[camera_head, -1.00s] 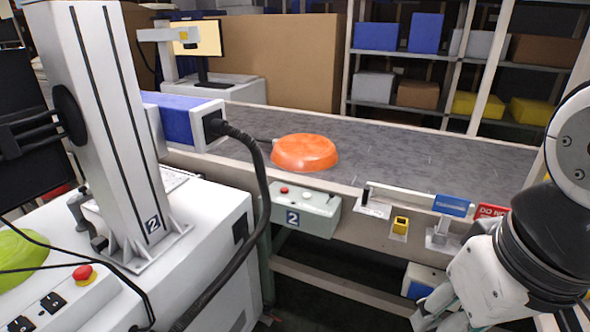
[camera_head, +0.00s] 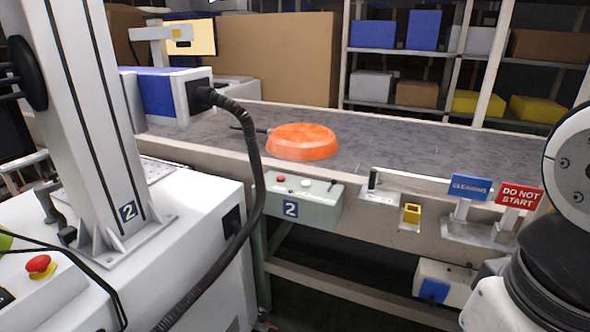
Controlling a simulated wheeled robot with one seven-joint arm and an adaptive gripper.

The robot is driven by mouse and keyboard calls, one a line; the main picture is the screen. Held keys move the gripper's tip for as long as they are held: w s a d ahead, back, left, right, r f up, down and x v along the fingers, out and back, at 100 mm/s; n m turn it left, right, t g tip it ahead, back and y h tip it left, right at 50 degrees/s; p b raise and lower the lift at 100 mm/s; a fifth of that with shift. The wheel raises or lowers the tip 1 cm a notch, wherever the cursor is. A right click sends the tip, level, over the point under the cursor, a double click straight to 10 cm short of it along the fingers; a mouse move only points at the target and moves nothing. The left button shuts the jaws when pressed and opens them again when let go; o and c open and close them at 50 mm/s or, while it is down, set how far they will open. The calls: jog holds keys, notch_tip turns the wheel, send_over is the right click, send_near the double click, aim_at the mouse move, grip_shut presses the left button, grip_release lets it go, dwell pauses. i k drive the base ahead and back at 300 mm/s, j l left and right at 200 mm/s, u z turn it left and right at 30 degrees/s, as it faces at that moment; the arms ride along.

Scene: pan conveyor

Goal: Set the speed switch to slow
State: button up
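A grey-green control box (camera_head: 303,203) with a blue "2" label hangs on the front of the conveyor. On its top are a red button (camera_head: 281,178), a pale button (camera_head: 306,183) and a small dark upright lever (camera_head: 331,185) at the right end. The lever may be the speed switch; its setting is too small to read. My arm stands at the right edge, right of the box and apart from it. My gripper is outside the picture, so its fingers do not show.
An orange pan (camera_head: 302,141) lies upside down on the conveyor belt (camera_head: 420,150). Right of the box are a yellow block (camera_head: 411,214), a blue "CLEANING" sign (camera_head: 470,187) and a red "DO NOT START" sign (camera_head: 519,195). A white machine with a black hose (camera_head: 252,160) stands at left.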

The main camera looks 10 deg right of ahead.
aim_at(334, 182)
jog(key=i+j+z, duration=0.4)
jog(key=i+j, duration=0.4)
jog(key=j, duration=0.1)
